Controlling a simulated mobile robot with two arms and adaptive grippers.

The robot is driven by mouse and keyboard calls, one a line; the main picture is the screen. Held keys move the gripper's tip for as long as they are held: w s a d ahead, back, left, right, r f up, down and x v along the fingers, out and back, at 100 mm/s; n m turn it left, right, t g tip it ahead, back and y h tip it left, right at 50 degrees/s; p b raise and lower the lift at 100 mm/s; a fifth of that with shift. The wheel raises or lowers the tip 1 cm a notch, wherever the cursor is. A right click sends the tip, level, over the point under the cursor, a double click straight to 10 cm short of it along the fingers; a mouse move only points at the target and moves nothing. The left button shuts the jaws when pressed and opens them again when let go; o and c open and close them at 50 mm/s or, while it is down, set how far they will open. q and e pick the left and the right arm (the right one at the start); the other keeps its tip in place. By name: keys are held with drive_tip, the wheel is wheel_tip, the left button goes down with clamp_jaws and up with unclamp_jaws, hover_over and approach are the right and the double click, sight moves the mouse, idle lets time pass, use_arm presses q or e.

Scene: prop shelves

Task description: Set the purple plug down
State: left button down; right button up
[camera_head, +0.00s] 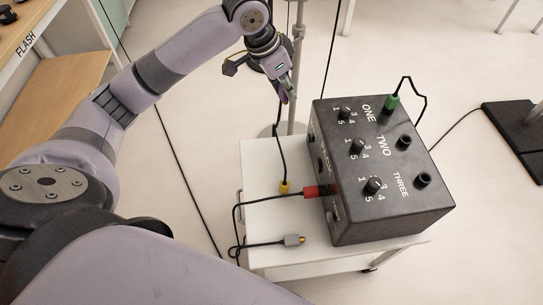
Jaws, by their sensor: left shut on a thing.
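My left gripper (285,90) is above the far left side of the white cart, pointing down. It is shut on the purple plug (283,98), which shows only as a small purple patch between the fingers. A black cable hangs below the gripper toward the cart top. The gripper is behind and left of the dark box (385,215) and apart from it. My right gripper is not in view.
The box has knobs and sockets marked ONE, TWO and THREE. A green plug (391,103) sits at ONE. A red plug (311,192) is at its left side. A yellow plug (285,187) and a grey plug (293,240) are on the white cart (262,212); its left part has free room.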

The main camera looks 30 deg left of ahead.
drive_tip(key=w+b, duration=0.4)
drive_tip(key=b, duration=0.5)
use_arm(q)
drive_tip(key=w+a+f+m+b, duration=0.1)
drive_tip(key=f, duration=0.7)
drive_tip(key=w+a+f+m+b, duration=0.1)
drive_tip(key=w+f+b, duration=0.1)
drive_tip(key=f, duration=0.7)
drive_tip(key=w+a+f+m+g+h+b, duration=0.1)
drive_tip(key=a+f+m, duration=0.1)
drive_tip(key=f, duration=0.7)
drive_tip(key=shift+w, duration=0.25)
drive_tip(key=shift+f+b, duration=0.3)
drive_tip(key=shift+b, duration=0.05)
wheel_tip(320, 180, down, 4)
drive_tip(key=shift+r+b, duration=0.25)
drive_tip(key=shift+b, duration=0.15)
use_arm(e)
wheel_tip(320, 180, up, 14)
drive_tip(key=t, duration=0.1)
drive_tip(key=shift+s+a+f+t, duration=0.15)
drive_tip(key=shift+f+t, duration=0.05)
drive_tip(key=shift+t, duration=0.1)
